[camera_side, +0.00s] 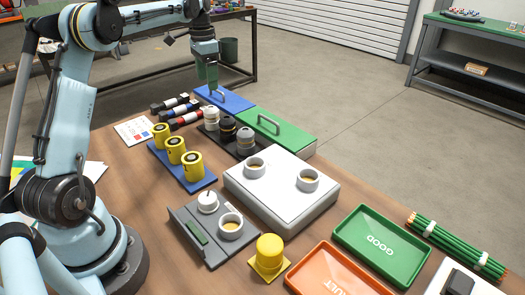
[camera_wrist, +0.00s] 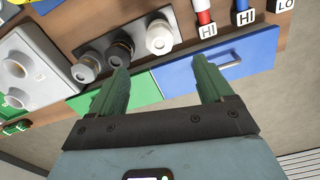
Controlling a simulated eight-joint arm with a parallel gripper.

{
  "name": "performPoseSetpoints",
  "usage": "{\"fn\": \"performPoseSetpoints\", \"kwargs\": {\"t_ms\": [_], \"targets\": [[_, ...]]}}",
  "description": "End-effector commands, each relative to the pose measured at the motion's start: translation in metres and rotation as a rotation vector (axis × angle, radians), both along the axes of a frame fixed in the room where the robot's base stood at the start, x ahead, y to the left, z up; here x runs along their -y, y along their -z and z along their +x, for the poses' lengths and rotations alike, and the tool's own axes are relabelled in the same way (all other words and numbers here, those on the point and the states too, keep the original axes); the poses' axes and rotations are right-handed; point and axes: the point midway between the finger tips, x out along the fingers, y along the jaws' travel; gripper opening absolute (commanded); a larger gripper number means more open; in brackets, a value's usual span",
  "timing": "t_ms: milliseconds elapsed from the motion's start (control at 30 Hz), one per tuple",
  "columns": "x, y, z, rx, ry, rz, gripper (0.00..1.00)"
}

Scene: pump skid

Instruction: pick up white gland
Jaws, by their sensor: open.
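The white gland (camera_side: 211,118) stands upright at the far end of a dark tray (camera_side: 237,150), in a row with a black gland (camera_side: 228,129) and a grey gland (camera_side: 246,140). In the wrist view the white gland (camera_wrist: 159,36) is near the top middle, with the black gland (camera_wrist: 120,50) and grey gland (camera_wrist: 86,68) to its left. My gripper (camera_side: 212,88) hangs above the row's far end, near the blue lid. In the wrist view its green fingers (camera_wrist: 160,68) are wide apart with nothing between them. The white gland lies beyond the fingertips, untouched.
A blue lid with a handle (camera_side: 224,98) and a green lid with a handle (camera_side: 275,135) lie beside the tray. Red, white and black cylinders (camera_side: 180,112) lie to the left. Yellow cylinders (camera_side: 175,150) and a white block (camera_side: 283,195) stand nearer.

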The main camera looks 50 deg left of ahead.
Motion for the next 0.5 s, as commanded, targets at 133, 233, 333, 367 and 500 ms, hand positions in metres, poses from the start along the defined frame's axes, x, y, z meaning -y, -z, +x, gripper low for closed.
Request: {"fn": "performPoseSetpoints", "kwargs": {"t_ms": [133,233,333,367,500], "targets": [[-0.001,0.018,0.0,-0.001,0.0,-0.001,0.8],[-0.001,0.035,0.0,-0.001,0.0,-0.001,0.8],[0.0,0.05,0.0,-0.001,0.0,0.0,0.8],[0.0,0.054,0.0,-0.001,0.0,0.0,0.8],[0.0,0.065,0.0,0.0,0.0,0.0,0.8]]}}
